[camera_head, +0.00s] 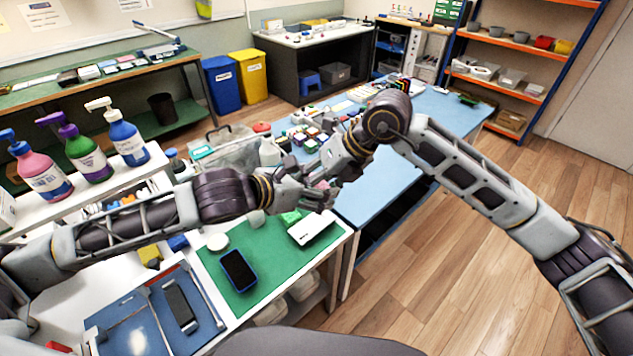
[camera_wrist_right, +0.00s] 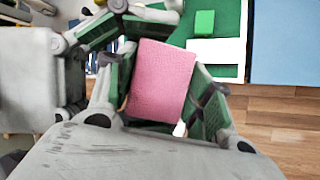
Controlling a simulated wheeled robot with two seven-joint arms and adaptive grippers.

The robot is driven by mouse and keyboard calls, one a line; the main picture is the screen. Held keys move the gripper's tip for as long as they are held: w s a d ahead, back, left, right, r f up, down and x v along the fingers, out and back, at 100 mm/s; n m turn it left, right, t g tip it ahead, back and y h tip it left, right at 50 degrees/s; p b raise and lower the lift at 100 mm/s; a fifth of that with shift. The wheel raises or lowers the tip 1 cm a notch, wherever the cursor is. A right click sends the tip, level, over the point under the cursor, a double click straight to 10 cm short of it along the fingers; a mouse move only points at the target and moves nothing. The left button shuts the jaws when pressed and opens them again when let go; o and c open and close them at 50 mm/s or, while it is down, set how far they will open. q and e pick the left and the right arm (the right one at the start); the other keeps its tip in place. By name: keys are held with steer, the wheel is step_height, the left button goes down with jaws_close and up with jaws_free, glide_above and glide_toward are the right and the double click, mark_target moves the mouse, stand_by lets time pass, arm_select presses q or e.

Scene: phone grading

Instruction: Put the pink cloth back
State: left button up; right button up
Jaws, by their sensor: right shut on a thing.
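The pink cloth (camera_wrist_right: 160,82) is a folded pink block between the finger pads of my right gripper (camera_wrist_right: 165,95), which is shut on it. In the head view my right gripper (camera_head: 328,182) is held above the far edge of the green mat (camera_head: 275,262). My left gripper (camera_head: 292,192) comes in from the left and meets it there, with the fingers overlapping. The left gripper also shows at the left of the right wrist view, close beside the cloth. Whether its fingers are open or shut is unclear.
A phone (camera_head: 238,270) and a white box (camera_head: 315,228) lie on the green mat. A blue tray (camera_head: 130,325) is near front left. The blue table (camera_head: 385,185) has free room at right.

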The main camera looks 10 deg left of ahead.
arm_select(q)
steer(key=shift+o, duration=0.9)
steer(key=shift+f, duration=0.1)
